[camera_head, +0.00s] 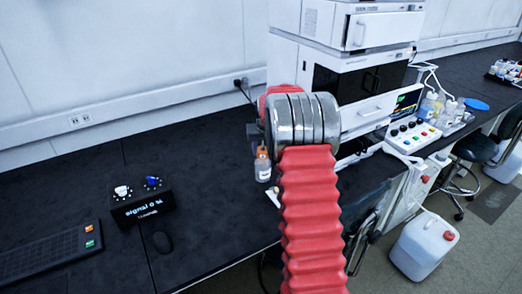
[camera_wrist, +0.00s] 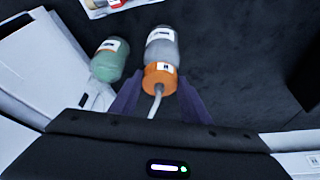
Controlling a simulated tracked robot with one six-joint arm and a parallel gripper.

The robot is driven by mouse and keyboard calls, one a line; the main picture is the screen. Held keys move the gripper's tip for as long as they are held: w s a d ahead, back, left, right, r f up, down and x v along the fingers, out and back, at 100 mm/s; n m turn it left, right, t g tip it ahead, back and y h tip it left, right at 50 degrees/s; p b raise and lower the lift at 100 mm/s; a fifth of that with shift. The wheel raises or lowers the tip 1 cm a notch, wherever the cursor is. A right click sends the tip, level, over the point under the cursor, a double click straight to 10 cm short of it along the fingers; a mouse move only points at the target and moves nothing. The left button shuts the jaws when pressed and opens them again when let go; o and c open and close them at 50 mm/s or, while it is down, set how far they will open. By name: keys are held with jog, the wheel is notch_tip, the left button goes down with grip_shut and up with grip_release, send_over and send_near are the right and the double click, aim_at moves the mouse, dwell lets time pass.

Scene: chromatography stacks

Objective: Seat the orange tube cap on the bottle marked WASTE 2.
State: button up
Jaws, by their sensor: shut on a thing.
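The orange tube cap (camera_wrist: 160,77) has a pale tube (camera_wrist: 156,103) running from it toward my wrist. My gripper (camera_wrist: 158,92) has its dark fingers on either side of the cap, shut on it. A clear-grey bottle with a white label (camera_wrist: 162,48) lies directly beyond the cap in the wrist view. The cap overlaps its near end; whether it is seated I cannot tell. The label is too small to read. In the head view, an orange top (camera_head: 262,151) shows above a pale labelled bottle (camera_head: 263,171) beside my arm. My arm hides most of the gripper there.
A green bottle (camera_wrist: 108,60) stands left of the clear one in the wrist view. The white instrument stack (camera_head: 365,85) rises behind my arm. A signal box (camera_head: 141,207), mouse (camera_head: 162,241) and keyboard (camera_head: 50,252) are on the left bench. A white jug (camera_head: 422,246) stands on the floor.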

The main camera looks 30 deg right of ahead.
aim_at(263, 151)
jog(key=shift+f, duration=0.45)
dwell(0.4)
jog(key=o, duration=1.2)
jog(key=shift+c, duration=0.2)
jog(key=o, duration=0.4)
jog(key=shift+r, duration=0.15)
jog(key=shift+r, duration=3.35)
jog(key=shift+s, duration=0.1)
